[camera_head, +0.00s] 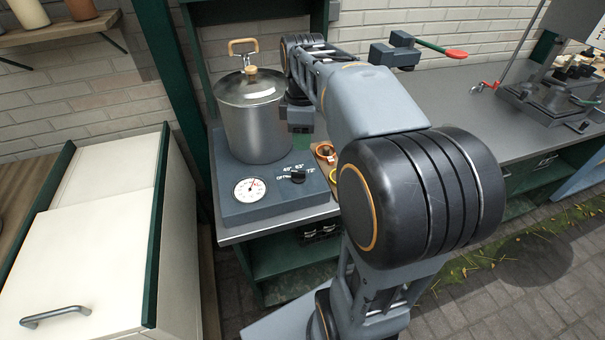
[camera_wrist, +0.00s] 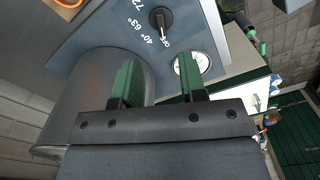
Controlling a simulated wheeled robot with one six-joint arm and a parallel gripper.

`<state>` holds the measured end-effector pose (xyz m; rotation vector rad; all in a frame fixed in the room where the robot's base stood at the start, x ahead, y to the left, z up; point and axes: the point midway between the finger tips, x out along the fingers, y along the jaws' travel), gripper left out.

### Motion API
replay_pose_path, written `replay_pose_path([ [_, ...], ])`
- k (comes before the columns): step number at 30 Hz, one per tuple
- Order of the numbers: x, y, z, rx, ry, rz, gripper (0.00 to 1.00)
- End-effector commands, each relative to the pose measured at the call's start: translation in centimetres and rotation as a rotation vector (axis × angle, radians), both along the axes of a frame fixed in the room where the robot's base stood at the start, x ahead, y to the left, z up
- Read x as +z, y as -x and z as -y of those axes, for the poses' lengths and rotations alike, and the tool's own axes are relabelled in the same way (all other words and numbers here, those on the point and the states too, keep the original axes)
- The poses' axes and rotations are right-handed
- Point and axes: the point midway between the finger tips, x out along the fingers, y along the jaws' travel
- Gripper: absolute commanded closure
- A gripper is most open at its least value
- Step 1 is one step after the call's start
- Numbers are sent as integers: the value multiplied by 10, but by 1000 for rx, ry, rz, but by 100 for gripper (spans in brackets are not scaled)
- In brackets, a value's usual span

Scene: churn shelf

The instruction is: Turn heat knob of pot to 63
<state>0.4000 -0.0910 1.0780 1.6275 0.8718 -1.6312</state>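The silver pot (camera_head: 256,125) with a lid and wooden-topped handle stands on a blue-grey heater base (camera_head: 245,214). The black heat knob (camera_head: 298,176) is on the base's top face, among the marks OFF, 40°, 63° and 72°. It also shows in the wrist view (camera_wrist: 161,19), where its pointer appears to be toward OFF. A round white dial (camera_head: 249,190) with a red needle sits left of the knob. My gripper (camera_wrist: 162,70) is open, its green-padded fingers apart with nothing seen between them. The knob is beyond the fingertips, not touched. The pot's side is close to the left finger.
An orange-rimmed item (camera_head: 325,152) lies just right of the base. A white cabinet (camera_head: 90,260) stands at left. The counter has free room on the right.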

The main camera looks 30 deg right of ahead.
Motion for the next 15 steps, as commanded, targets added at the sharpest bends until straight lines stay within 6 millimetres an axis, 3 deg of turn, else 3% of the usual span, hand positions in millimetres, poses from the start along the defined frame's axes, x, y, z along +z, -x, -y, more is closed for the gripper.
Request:
replay_pose_path([
  [9,-63,1,-1,-2,0,-2,62],
  [15,-92,1,-1,-2,-1,-1,62],
])
